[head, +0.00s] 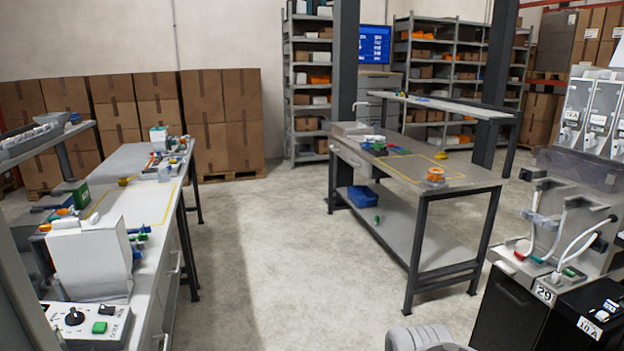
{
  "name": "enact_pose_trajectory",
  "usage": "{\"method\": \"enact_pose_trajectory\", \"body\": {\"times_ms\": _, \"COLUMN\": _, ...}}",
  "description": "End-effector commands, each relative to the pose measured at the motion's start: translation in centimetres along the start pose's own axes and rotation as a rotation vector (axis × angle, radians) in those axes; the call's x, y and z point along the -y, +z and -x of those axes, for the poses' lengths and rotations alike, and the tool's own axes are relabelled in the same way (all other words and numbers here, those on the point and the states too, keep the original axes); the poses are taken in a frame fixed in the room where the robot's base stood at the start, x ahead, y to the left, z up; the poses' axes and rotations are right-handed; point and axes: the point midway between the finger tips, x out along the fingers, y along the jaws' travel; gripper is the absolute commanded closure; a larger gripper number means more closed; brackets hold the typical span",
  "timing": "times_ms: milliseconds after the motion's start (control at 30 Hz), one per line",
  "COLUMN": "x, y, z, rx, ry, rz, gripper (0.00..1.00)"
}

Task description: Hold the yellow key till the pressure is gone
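I cannot make out a yellow key for certain in the head view. A dispenser unit (540,235) with pale hoses stands at the right edge, with small red and green parts at its front. At the lower left, a control box (90,325) carries a black knob and green keys, next to a white box-shaped unit (92,258). A small yellow item (128,181) lies on the left bench, too small to identify. No pressure reading can be read.
The long left bench (140,205) and the middle table (455,178) leave a clear strip of concrete floor (270,260) between them. Black cabinets (510,315) stand at the lower right. Stacked cartons (222,120) and shelving (310,80) line the back wall.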

Motion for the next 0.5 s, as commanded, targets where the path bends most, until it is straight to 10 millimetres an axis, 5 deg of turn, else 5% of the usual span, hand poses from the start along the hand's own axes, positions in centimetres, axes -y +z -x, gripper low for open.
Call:
{"method": "enact_pose_trajectory", "body": {"times_ms": 233, "x": 0.55, "y": 0.35, "z": -0.08, "rx": -0.001, "ry": -0.010, "rz": 0.028, "gripper": 0.65}}
{"method": "enact_pose_trajectory", "body": {"times_ms": 500, "x": 0.48, "y": 0.32, "z": -0.07, "rx": -0.001, "ry": -0.009, "rz": 0.024, "gripper": 0.87}}
